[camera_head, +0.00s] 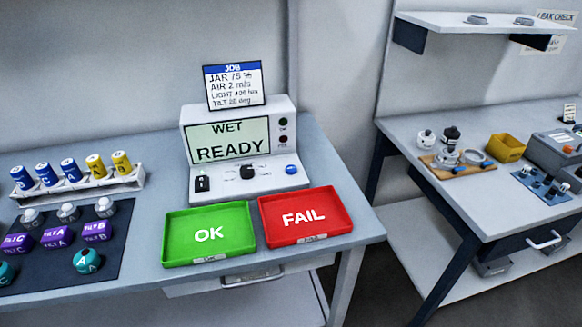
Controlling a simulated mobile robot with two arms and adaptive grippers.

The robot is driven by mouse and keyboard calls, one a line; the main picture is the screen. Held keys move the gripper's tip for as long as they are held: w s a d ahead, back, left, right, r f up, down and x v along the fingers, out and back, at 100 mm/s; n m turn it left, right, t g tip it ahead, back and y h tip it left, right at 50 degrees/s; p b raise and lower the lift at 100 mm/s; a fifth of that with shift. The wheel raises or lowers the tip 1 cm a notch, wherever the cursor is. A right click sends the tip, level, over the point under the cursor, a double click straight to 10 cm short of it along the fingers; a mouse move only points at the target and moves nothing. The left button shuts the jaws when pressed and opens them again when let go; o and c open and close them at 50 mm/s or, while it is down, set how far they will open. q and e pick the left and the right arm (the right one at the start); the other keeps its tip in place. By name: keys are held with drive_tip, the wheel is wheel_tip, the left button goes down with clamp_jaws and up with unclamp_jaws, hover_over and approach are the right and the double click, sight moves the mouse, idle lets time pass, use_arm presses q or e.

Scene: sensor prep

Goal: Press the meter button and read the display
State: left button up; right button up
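The meter (242,153) is a light grey box standing on the left table, behind the two trays. Its display (228,142) is lit pale green and reads "WET" and "READY". A blue button (291,170) is at the lower right of its front. A black knob (247,172) sits at the middle and a small black part (202,183) at the left. Two dark round lamps (283,131) are right of the display. Neither of my grippers is in view.
A green OK tray (180,240) and a red FAIL tray (340,215) lie empty before the meter. A job card (234,84) stands on top. Blue and yellow cylinders stand in a rack (125,184); sensors lie on a dark mat (112,245). A second bench (440,130) is right, past a gap.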

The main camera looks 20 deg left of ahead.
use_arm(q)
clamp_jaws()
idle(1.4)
